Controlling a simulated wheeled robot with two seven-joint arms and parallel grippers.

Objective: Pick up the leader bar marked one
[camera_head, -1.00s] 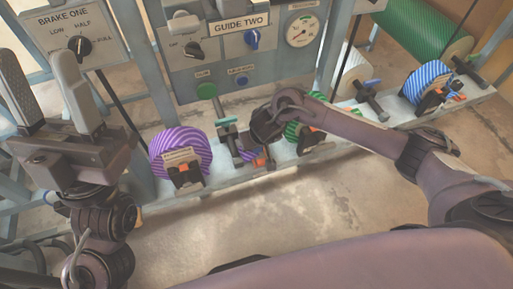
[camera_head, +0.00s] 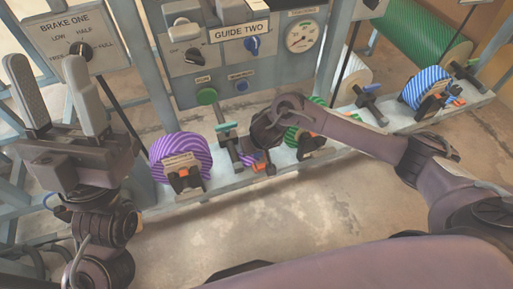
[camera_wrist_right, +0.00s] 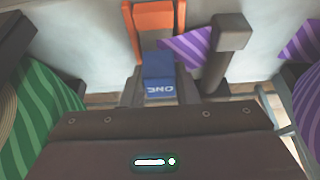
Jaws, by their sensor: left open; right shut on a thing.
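The leader bar marked one shows in the right wrist view as a blue block (camera_wrist_right: 158,68) lettered ONE, with an orange part (camera_wrist_right: 155,22) beyond it. My right gripper (camera_wrist_right: 158,92) is shut on the blue block, with a finger on each side. In the head view my right gripper (camera_head: 264,140) reaches down to the rail between the purple roll and a green-striped roll. Its fingers are mostly hidden there; orange and blue bits (camera_head: 258,166) show just below it. My left gripper (camera_head: 62,110) is open and empty, raised at the left, away from the bar.
A purple striped roll (camera_head: 181,152) and a blue striped roll (camera_head: 427,85) sit along the grey rail (camera_head: 222,180). A dark post (camera_wrist_right: 228,45) stands close right of the block. The guide two panel (camera_head: 242,60) rises behind. Floor in front is clear.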

